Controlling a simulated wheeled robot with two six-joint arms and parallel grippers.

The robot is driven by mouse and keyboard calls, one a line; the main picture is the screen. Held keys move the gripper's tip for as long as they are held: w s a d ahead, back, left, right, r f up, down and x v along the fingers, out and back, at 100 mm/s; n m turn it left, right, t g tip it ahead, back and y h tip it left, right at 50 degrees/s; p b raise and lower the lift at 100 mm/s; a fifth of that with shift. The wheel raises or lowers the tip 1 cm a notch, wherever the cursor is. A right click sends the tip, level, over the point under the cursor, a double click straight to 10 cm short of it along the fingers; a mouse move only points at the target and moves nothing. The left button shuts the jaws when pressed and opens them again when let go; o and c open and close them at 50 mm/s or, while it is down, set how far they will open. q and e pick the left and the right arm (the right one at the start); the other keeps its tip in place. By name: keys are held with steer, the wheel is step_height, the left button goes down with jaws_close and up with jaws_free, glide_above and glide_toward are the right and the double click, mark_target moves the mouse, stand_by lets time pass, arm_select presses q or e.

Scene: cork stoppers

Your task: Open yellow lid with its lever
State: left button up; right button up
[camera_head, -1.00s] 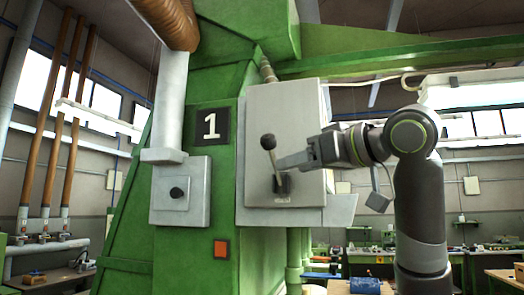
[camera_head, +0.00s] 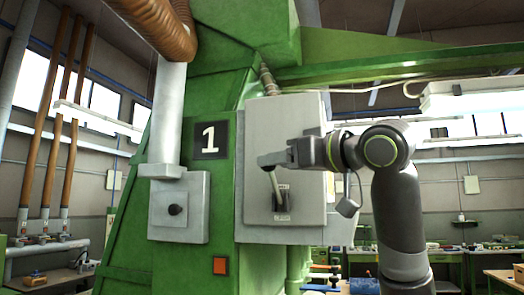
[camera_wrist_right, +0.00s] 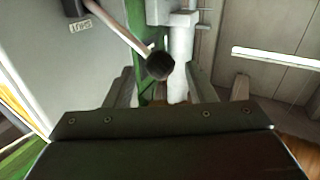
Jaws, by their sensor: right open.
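The lever (camera_head: 275,188) is a thin rod rising from a dark slot on the grey panel (camera_head: 306,125) of the green machine. It leans up and to the left. In the right wrist view the lever's black ball knob (camera_wrist_right: 160,66) appears in line with the gap between the open fingers of the right gripper (camera_wrist_right: 162,84). I cannot tell whether they touch it. No yellow lid is recognisable. My left gripper is out of view.
A grey box with a black knob (camera_head: 178,209) is left of the lever panel, under a grey pipe (camera_head: 167,120). A number 1 plate (camera_head: 211,139) and an orange square (camera_head: 220,265) are on the machine. Workbenches stand behind at right.

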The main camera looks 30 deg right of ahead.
mark_target(274, 182)
steer(key=p+x, duration=0.2)
steer(key=x, duration=0.3)
steer(key=shift+w, duration=0.2)
jaws_close()
